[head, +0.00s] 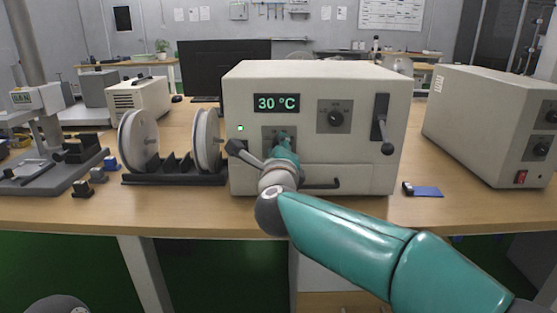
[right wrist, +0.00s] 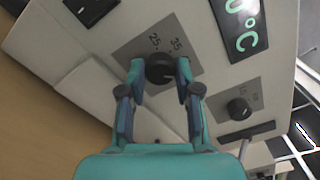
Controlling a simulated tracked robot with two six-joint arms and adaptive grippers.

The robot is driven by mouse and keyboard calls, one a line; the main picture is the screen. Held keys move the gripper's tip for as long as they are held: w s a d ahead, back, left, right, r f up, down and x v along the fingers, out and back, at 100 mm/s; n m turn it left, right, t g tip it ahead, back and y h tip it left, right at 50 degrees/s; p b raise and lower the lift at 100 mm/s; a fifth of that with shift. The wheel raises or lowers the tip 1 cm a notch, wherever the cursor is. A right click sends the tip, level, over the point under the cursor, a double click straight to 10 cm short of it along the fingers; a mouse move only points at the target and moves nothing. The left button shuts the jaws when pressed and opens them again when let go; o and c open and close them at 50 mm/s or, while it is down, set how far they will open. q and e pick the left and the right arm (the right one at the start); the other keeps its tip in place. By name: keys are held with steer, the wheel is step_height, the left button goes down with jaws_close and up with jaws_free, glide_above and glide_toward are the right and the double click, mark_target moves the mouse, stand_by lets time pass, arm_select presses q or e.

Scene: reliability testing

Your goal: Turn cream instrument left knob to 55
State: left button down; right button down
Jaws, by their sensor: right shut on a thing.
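The cream instrument (head: 357,91) stands on the bench in the middle of the head view. Its display (head: 277,103) reads 30 °C and a green light glows below it. My right gripper (head: 283,139) covers the left knob in the head view. In the right wrist view the left knob (right wrist: 159,69) is black, on a grey plate with 25 and 35 marks, and my right gripper (right wrist: 160,72) has its teal fingers on both sides of it. The right knob (head: 335,119) is free; it also shows in the right wrist view (right wrist: 238,108). My left gripper is not in view.
A lever (head: 381,124) is on the instrument's right side and a drawer handle (head: 322,184) is low on its front. Discs on a black rack (head: 174,178) stand close at left.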

steer(key=m+b, duration=0.1)
steer(key=m, duration=0.1)
steer(key=f+m+b, duration=0.1)
steer(key=m+b, duration=0.1)
steer(key=m, duration=0.1)
stand_by(0.4)
steer(key=c, duration=0.8)
jaws_free()
steer(key=shift+w+r, duration=0.1)
steer(key=shift+r, duration=0.2)
steer(key=s, duration=1.2)
